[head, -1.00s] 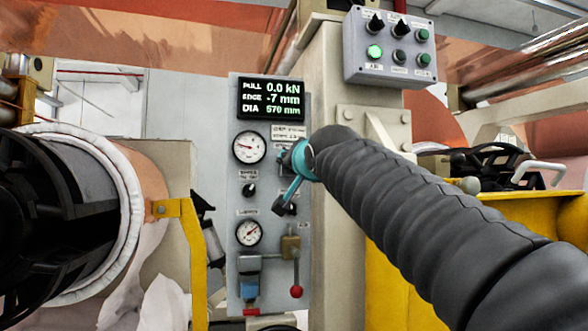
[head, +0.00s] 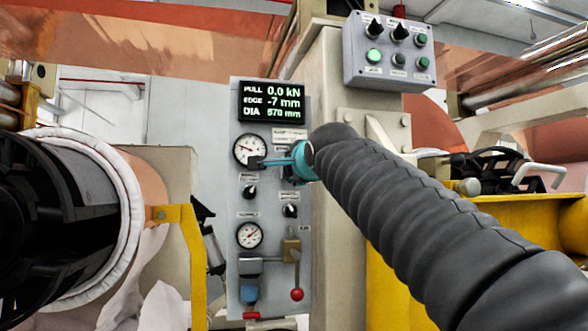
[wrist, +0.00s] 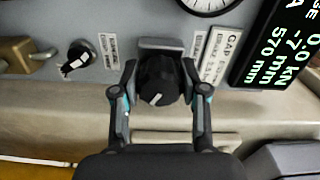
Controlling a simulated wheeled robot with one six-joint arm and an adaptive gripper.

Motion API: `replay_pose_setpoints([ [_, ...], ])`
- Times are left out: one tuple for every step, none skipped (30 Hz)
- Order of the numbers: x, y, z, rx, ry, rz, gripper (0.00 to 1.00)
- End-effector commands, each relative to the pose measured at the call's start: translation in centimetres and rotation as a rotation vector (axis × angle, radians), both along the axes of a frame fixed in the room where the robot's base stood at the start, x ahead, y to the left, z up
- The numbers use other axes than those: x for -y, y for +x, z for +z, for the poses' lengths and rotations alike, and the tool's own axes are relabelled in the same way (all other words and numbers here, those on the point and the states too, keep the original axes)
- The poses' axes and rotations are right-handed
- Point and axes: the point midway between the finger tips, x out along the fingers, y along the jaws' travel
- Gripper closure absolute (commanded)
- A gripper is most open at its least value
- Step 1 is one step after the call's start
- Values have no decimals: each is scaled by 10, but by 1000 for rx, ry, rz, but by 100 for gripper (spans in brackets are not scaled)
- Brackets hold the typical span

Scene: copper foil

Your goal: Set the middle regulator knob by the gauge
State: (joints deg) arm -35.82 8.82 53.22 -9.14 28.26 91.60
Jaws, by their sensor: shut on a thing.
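A black regulator knob (wrist: 157,82) with a white pointer mark sits between the two fingers of my gripper (wrist: 160,76) in the wrist view. The fingers are shut on its sides. In the head view this knob is hidden behind my gripper (head: 272,162), right of the upper gauge. The upper gauge (head: 247,147) is white with a dark needle toward the left; a finger overlaps its lower right edge. Its rim also shows in the wrist view (wrist: 208,4). A left knob (head: 249,191) and a lower right knob (head: 290,211) stand free; the latter also shows in the wrist view (wrist: 80,55).
A display (head: 271,101) reads pull 0.0 kN, edge -7 mm, dia 570 mm. A lower gauge (head: 249,235) and a red-ball lever (head: 297,294) are below. A grey button box (head: 388,50) is at upper right. A yellow bracket (head: 187,245) stands left of the panel.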

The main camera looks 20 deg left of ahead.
Motion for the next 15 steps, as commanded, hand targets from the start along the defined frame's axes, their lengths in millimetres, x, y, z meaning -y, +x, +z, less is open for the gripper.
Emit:
replay_pose_setpoints([
  [-1,0,-2,-20,28,2,91],
  [-1,0,-2,-31,46,2,91],
  [-1,0,-1,-44,67,2,91],
  [-1,0,-1,-53,82,2,91],
  [-1,0,-1,-62,97,2,91],
  [-1,0,-1,-72,114,2,91],
  [-1,0,-1,-80,126,2,91],
  [-1,0,-1,-87,137,2,91],
  [-1,0,-1,-95,151,2,91],
  [-1,0,-1,-100,159,2,91],
  [-1,0,-1,-105,167,2,91],
  [-1,0,-1,-111,177,2,91],
  [-1,0,-1,-114,182,2,91],
  [-1,0,-1,-117,187,2,91],
  [-1,0,-1,-121,193,2,91],
])
